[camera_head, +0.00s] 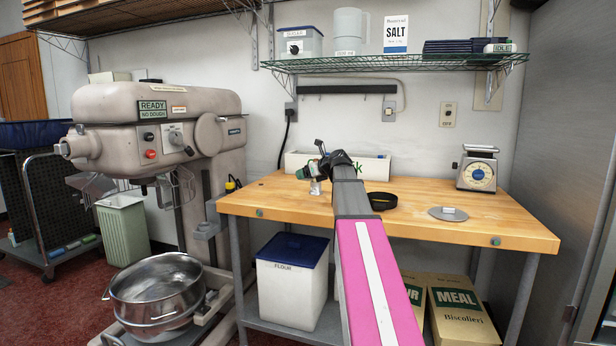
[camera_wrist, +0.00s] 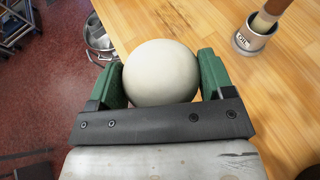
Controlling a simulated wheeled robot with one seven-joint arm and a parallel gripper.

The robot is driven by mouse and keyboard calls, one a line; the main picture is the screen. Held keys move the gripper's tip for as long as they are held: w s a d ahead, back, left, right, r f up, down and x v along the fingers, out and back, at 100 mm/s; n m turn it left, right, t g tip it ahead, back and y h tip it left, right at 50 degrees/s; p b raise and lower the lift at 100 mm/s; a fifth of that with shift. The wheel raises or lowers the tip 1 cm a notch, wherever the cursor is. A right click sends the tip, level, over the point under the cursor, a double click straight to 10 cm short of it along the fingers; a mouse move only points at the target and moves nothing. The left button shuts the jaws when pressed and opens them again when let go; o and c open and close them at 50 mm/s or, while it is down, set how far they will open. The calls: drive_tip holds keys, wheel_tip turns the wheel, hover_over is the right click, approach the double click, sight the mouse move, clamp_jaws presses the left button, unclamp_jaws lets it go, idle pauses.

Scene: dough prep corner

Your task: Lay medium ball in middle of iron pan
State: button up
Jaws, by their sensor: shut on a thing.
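A pale, round dough ball (camera_wrist: 160,73) sits between the green fingers of my gripper (camera_wrist: 160,70) in the wrist view. The fingers are shut on its two sides. From the wrist view alone I cannot tell its size against other balls. In the head view my gripper (camera_head: 307,171) is over the left part of the wooden table, and the ball cannot be made out there. The black iron pan (camera_head: 382,208) lies on the table to the right of my gripper, just right of my arm. No ball shows in the visible part of the pan.
A small metal cup labelled oil (camera_wrist: 251,39), with a brush handle in it, stands near my gripper. A white box (camera_head: 376,167) stands at the table's back. A scale (camera_head: 478,172) and a grey disc (camera_head: 440,215) are at the right. The mixer (camera_head: 160,110) stands left.

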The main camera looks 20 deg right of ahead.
drive_tip(key=shift+r, duration=2.15)
